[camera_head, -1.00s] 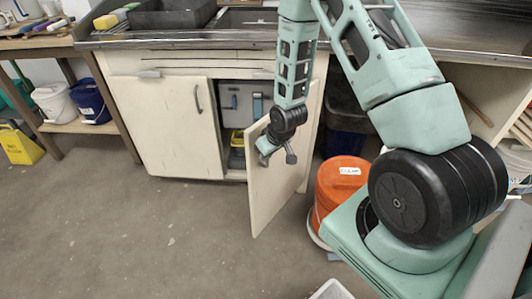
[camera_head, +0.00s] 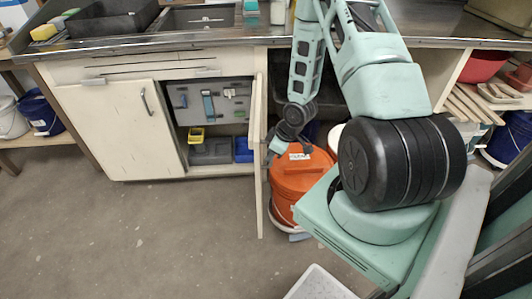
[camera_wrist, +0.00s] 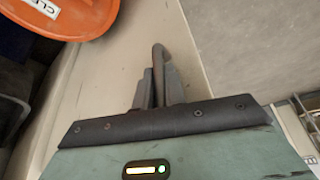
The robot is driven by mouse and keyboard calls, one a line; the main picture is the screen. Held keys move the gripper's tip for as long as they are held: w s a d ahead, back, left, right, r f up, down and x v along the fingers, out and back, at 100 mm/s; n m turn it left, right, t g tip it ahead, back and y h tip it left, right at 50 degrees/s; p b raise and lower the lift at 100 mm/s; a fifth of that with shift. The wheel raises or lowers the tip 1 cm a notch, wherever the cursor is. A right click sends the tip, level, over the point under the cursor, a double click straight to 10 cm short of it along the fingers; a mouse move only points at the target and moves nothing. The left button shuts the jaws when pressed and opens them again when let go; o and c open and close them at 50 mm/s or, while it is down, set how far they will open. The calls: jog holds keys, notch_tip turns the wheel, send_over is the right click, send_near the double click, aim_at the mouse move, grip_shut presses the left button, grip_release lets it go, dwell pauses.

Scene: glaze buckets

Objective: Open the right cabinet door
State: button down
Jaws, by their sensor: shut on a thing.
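The right cabinet door (camera_head: 259,190) stands swung out, seen almost edge-on in the head view. Its cream face (camera_wrist: 110,70) fills the middle of the wrist view. My gripper (camera_head: 276,146) is at the door's right-hand, outer side. In the wrist view my gripper (camera_wrist: 159,88) is shut on the door handle (camera_wrist: 159,58), a grey bar between the two dark fingers. The handle is hidden in the head view. The cabinet opening shows a grey tool panel (camera_head: 224,102), a yellow bin (camera_head: 196,135) and a blue bin (camera_head: 243,150).
An orange lidded bucket (camera_head: 300,182) stands close to the right of the door and also shows in the wrist view (camera_wrist: 60,15). The left cabinet door (camera_head: 122,130) is closed. A white tub (camera_head: 318,284) is at the bottom. The floor in front and left is clear.

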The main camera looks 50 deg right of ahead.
jog(key=c, duration=1.5)
grip_release()
jog(key=p+v, duration=0.5)
jog(key=v, duration=1.2)
jog(key=shift+d+r+p, duration=0.1)
jog(key=shift+r+p, duration=0.1)
jog(key=shift+p, duration=0.1)
